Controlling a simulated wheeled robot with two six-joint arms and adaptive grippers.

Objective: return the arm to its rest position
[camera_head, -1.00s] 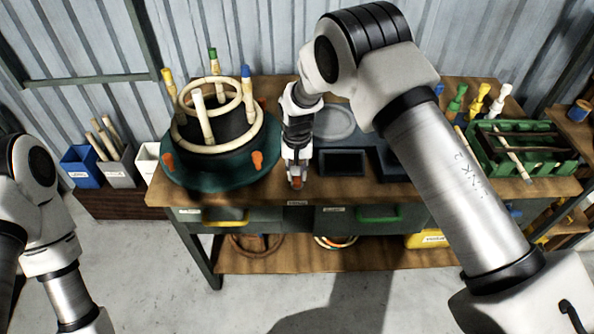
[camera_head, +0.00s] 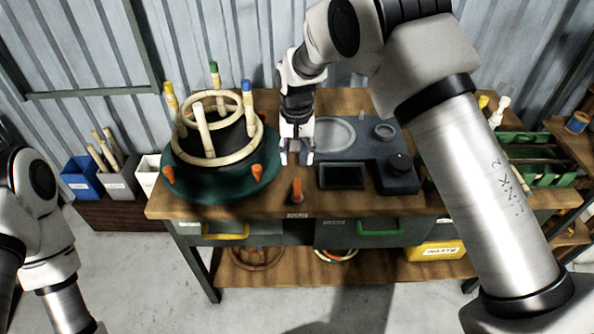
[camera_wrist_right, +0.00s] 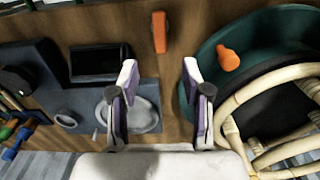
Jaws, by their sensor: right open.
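My right gripper (camera_head: 297,157) hangs over the workbench between the green round jig and the dark grey station. Its two fingers are apart with nothing between them, as the right wrist view also shows (camera_wrist_right: 160,100). An orange peg (camera_head: 297,190) stands on the bench top just in front of it, apart from the fingers; it also shows in the right wrist view (camera_wrist_right: 159,32). My left arm is at the left edge, and its gripper is out of the picture.
The green jig (camera_head: 190,191) holds rattan rings (camera_head: 246,152) and upright posts with coloured tops. The dark grey station (camera_head: 400,182) has an oval plate and a knob. A green crate (camera_head: 545,182) sits at the right. Blue, grey and white bins stand at the left.

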